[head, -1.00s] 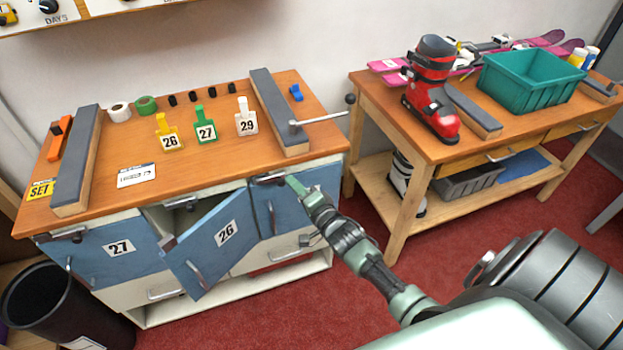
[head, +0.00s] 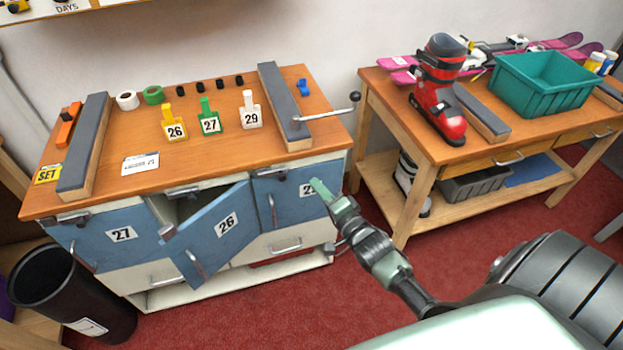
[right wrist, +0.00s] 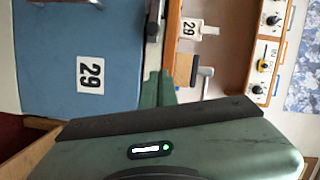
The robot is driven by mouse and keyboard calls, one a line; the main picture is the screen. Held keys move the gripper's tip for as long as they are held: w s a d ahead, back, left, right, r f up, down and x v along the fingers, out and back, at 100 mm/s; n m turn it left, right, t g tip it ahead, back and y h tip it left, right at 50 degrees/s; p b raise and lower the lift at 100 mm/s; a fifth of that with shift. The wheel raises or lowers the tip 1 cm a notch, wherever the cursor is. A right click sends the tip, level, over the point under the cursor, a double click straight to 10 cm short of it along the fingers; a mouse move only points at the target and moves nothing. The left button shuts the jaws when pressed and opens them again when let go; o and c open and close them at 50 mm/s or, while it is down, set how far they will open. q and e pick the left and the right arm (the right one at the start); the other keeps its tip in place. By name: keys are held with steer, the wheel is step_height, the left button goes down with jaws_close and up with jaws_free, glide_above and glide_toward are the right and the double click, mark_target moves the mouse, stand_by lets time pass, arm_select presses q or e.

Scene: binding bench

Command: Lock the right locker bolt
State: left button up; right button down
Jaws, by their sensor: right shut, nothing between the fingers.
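The right locker door (head: 288,204) is blue, labelled 29 and looks closed. Its dark bolt (head: 284,168) sits at the door's top edge, under the bench top; whether it is thrown I cannot tell. In the right wrist view, turned sideways, the door (right wrist: 60,50) with its 29 label fills the left and part of the bolt (right wrist: 152,22) shows near the top. My right gripper (head: 316,184) is shut and empty, right of the bolt and apart from it, covering part of the label. Its green fingers (right wrist: 157,88) also show in the wrist view. My left gripper is out of view.
The middle locker door (head: 215,232), labelled 26, stands ajar. The left door (head: 110,238), labelled 27, looks closed. A vise handle (head: 330,114) juts out over the bench's right end. A black bin (head: 60,295) stands at left. Red carpet lies open in front.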

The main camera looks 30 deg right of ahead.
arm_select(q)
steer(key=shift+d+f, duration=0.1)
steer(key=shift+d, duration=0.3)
arm_select(e)
steer(key=shift+s+d, duration=0.15)
steer(key=shift+s, duration=0.9)
steer(key=shift+s+d, duration=0.1)
steer(key=shift+s, duration=0.9)
